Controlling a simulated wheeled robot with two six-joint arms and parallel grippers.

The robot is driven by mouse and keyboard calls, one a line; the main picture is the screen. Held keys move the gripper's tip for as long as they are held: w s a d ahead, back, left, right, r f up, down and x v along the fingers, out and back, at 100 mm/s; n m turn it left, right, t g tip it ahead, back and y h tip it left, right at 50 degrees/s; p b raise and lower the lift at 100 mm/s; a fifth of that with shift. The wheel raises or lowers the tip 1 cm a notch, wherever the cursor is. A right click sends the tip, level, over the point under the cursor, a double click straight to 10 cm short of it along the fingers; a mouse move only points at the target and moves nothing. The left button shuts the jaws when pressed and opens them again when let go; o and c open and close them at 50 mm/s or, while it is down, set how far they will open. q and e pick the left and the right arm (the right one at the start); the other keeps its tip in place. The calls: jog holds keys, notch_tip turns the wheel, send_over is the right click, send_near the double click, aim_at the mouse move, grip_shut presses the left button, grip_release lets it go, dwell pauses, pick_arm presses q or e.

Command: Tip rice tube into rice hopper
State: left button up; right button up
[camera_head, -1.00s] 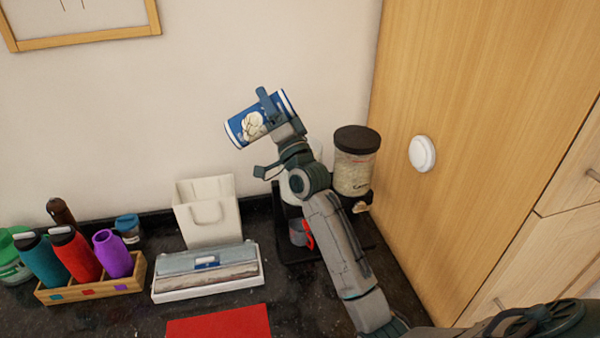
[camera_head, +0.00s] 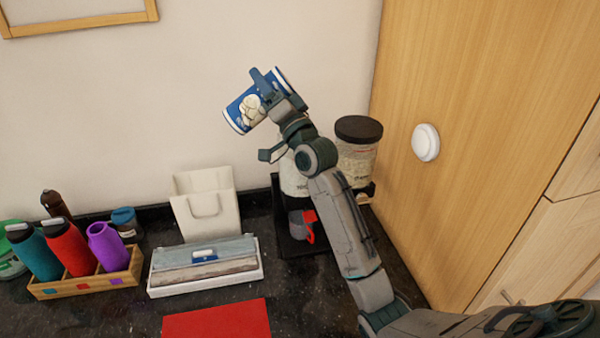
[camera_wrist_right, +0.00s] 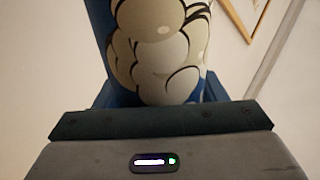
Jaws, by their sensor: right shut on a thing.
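The rice tube (camera_head: 245,108) is a blue can with a pale cartoon picture and white rims. My right gripper (camera_head: 268,92) is shut around it, high in front of the wall. The tube is tilted, its left end lower than its right; it fills the upper middle of the right wrist view (camera_wrist_right: 160,50). A dispenser stands on the counter below, partly hidden by my right arm. Its right canister (camera_head: 357,160) has a black lid and pale grains; its left canister (camera_head: 292,180) is mostly covered by the arm. I cannot tell which is the rice hopper. My left gripper is not in view.
A wooden rack (camera_head: 85,284) holds bottles farther left. A red mat (camera_head: 217,322) lies in front. A wooden cabinet wall (camera_head: 470,130) closes the right side.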

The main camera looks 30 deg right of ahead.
jog(key=shift+s+r+n, duration=0.1)
jog(key=shift+r+n, duration=0.2)
jog(key=shift+s+r+n+g+y+b, duration=0.1)
jog(key=shift+r+n+g+y+b, duration=0.15)
jog(key=shift+n+g+y+b, duration=0.6)
jog(key=shift+r+n+y, duration=0.35)
jog(key=shift+n, duration=0.8)
jog(key=shift+d+r+n+g+y+p, duration=0.1)
jog(key=shift+r+n+g+y+p, duration=0.15)
jog(key=shift+n+g, duration=0.3)
jog(key=shift+d+r+n+g+y+p, duration=0.1)
jog(key=shift+r+n+g+y+p, duration=0.2)
jog(key=shift+n, duration=0.35)
jog(key=shift+f, duration=0.15)
jog(key=shift+a, duration=0.1)
jog(key=shift+n, duration=0.3)
